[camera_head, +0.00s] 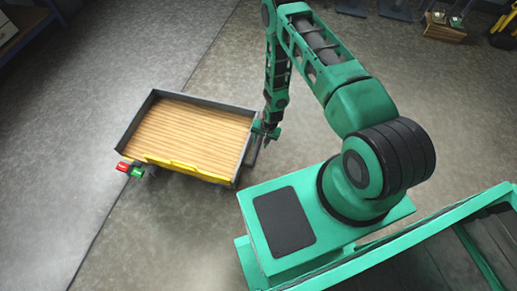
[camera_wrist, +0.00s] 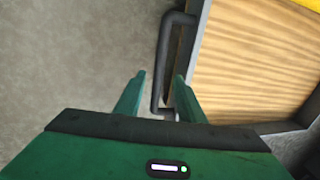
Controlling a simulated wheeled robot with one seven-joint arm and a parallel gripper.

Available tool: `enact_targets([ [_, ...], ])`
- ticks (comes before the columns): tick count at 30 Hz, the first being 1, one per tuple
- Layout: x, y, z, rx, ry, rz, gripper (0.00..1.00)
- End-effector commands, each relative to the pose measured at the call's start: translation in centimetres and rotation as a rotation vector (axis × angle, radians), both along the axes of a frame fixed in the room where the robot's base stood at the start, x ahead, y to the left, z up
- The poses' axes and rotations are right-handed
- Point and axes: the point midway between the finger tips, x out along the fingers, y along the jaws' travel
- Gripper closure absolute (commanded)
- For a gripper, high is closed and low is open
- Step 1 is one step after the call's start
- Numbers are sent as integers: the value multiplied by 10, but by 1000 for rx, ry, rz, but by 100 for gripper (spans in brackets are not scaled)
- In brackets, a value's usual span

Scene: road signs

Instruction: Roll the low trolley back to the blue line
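The low trolley (camera_head: 190,132) stands on the floor left of my arm, with a wood-grain deck, dark raised rims and a yellow front edge. Its dark handle bar (camera_head: 254,150) is on its right side. In the wrist view the handle (camera_wrist: 163,60) runs between the fingertips of my gripper (camera_wrist: 160,75), nearer the right finger, with a gap on the left. My gripper (camera_head: 267,130) is open at the handle; I cannot tell whether a finger touches it. I see no clearly blue line; a thin dark line (camera_head: 96,240) crosses the floor and passes under the trolley.
A red and green item (camera_head: 130,169) sits at the trolley's front left corner. Blue-framed shelving (camera_head: 50,12) is at the top left. A wooden box (camera_head: 446,28) and dark stands are at the top right. The floor left of and in front of the trolley is clear.

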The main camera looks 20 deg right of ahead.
Motion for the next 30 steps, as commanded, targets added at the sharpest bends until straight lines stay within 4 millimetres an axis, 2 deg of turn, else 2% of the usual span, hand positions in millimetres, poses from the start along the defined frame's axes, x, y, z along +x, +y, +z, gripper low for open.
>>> enact_targets([
  [6,4,6,-39,-1,0,2,64],
  [12,7,10,-64,-1,0,1,64],
  [18,9,11,-76,-1,0,1,64],
  [27,9,12,-77,0,0,1,64],
  [30,9,12,-77,0,0,1,88],
])
